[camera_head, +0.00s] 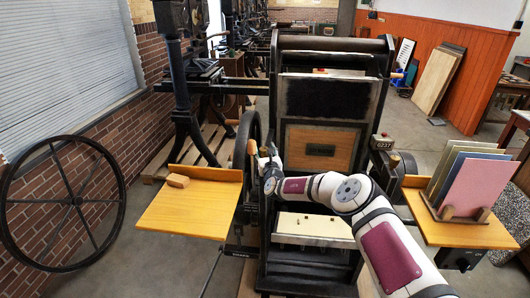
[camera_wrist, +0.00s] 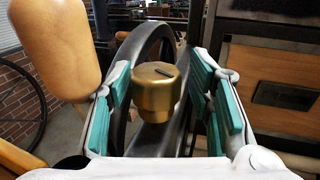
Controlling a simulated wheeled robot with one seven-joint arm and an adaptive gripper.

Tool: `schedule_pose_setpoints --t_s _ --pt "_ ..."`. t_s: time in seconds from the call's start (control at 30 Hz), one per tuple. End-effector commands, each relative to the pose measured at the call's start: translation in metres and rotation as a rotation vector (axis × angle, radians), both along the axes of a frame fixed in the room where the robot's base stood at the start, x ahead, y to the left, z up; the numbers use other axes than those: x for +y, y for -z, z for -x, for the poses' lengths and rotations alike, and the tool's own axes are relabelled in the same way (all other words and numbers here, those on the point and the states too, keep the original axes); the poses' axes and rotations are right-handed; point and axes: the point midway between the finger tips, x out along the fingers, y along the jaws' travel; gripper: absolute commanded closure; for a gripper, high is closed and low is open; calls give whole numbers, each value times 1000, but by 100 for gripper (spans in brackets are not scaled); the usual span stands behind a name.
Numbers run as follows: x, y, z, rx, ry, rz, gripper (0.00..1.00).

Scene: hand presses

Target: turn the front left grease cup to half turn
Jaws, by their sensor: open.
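The front left grease cup (camera_wrist: 157,97) is a brass, round-topped cap in the middle of the wrist view, upright in front of the dark wheel rim. A short dark mark on its top lies slightly slanted, near the middle. My gripper (camera_wrist: 160,80) is open, with teal pads on both sides of the cup; gaps show between the pads and the brass. In the head view my gripper (camera_head: 268,163) is at the left side of the press (camera_head: 325,105). I cannot make out the cup there.
A wooden handle (camera_wrist: 55,45) stands close to the left finger; it also shows in the head view (camera_head: 251,147). The dark flywheel (camera_wrist: 150,45) is behind the cup.

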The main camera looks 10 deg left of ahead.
Motion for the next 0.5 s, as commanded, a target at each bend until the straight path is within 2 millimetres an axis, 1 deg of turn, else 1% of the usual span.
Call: schedule_pose_setpoints --t_s 0.03,0.17,0.33,0.5 --pt "6 3 3 7 -10 2 47" --pt "6 5 6 9 -12 2 47" --pt "2 5 15 9 -12 1 47" --pt "-3 3 30 7 -10 0 47"
